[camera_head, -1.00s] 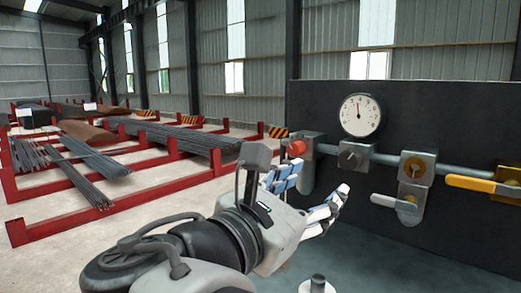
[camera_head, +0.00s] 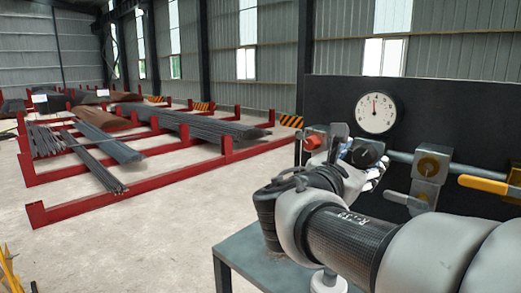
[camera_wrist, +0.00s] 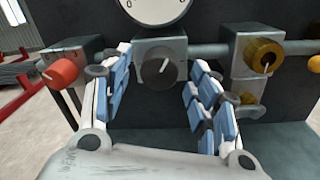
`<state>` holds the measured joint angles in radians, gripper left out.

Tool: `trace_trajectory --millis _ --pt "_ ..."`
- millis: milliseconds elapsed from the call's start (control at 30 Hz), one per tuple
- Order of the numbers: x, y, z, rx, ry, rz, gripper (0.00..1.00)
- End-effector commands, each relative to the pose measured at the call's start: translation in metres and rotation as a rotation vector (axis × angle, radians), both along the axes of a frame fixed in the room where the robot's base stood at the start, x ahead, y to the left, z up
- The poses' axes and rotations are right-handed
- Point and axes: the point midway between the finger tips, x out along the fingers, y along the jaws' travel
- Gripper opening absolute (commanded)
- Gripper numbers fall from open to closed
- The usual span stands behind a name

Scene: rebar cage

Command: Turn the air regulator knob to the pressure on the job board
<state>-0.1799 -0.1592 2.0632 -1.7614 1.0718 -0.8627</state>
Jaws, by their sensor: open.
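The black regulator knob (camera_wrist: 157,68) with a white pointer line sits on a grey block below the gauge; the line leans slightly right of upright. It also shows in the head view (camera_head: 365,154), partly behind my gripper. The round white gauge (camera_head: 376,112) has its needle pointing nearly straight up; only its lower edge (camera_wrist: 155,8) shows in the wrist view. My gripper (camera_wrist: 159,62) is open, with blue-padded fingers left and right of the black knob. Contact cannot be told. It also shows in the head view (camera_head: 358,158). No job board is readable.
A red knob (camera_wrist: 63,72) is close left of my left finger. A brass fitting (camera_wrist: 264,56) is to the right. A yellow-handled valve (camera_head: 483,184) is farther right on the pipe. The dark panel (camera_head: 450,125) stands behind. Red racks with rebar (camera_head: 130,165) are at left.

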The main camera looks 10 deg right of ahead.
Motion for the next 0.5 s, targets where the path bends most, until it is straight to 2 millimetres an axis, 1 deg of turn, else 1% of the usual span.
trace_trajectory --millis 33,133,433,500 --pt "0.0032 -0.0043 0.0002 0.001 0.002 -0.002 0.55" --pt "0.0067 -0.0088 0.0002 0.001 0.000 -0.002 0.55" --pt "0.0085 -0.0097 -0.0003 0.001 0.000 0.001 0.55" --pt "0.0084 -0.0097 -0.0003 0.001 0.000 0.001 0.51"
